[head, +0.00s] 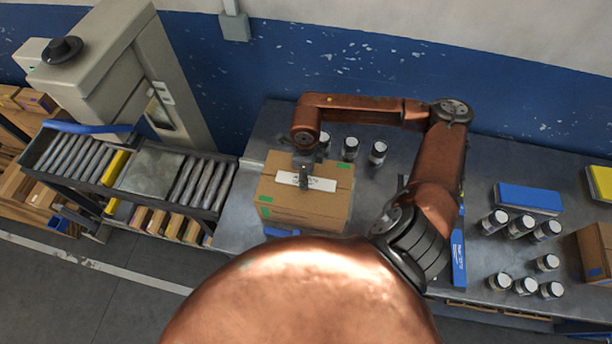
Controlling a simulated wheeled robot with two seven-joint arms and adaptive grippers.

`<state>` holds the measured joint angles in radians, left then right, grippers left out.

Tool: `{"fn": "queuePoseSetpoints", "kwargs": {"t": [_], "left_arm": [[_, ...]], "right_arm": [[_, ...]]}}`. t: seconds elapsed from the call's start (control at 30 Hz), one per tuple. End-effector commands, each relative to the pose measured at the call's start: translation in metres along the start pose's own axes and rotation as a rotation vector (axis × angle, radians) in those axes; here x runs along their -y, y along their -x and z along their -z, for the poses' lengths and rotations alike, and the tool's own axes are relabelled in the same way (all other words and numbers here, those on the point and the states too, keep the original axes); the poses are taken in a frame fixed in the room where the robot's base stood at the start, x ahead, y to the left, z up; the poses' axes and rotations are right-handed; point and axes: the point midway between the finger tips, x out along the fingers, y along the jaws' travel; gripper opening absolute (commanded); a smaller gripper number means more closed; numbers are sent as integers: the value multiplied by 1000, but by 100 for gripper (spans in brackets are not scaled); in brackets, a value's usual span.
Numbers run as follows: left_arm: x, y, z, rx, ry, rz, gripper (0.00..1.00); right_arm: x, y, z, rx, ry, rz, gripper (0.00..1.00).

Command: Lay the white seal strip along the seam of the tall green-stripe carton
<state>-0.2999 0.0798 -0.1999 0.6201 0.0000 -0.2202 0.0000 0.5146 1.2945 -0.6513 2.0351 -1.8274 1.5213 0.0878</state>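The brown carton with green marks (330,212) stands on the grey table in the middle of the head view. The white seal strip (322,184), with dark print, shows across the carton's top, roughly parallel to its long edge. I cannot tell whether it touches the carton or hangs just above. My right gripper (304,186) points down over the strip's middle and hides part of it. Its fingers look close together, but the dark fingertips are too small to show whether they grip the strip. My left gripper is out of view.
Several jars (350,148) stand close behind the carton. A roller conveyor (200,184) and a tall grey machine (120,70) are to the left. More jars (520,226), a blue box (528,198) and another carton (596,250) stand to the right.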

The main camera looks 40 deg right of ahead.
Motion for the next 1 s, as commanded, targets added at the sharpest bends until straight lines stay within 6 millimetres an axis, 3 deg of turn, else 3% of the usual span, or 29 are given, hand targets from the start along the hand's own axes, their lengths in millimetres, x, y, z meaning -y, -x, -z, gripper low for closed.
{"fn": "queuePoseSetpoints", "kwargs": {"t": [0.33, 0.67, 0.77, 1.0], "left_arm": [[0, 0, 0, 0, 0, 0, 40], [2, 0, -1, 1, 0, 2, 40], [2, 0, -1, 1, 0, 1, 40], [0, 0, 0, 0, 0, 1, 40]], "right_arm": [[0, 0, 0, 0, 0, 0, 51], [0, 4, 0, 1, 0, 1, 51], [1, 16, -1, 3, -1, 2, 51], [2, 64, -1, 3, 0, 4, 51]]}}
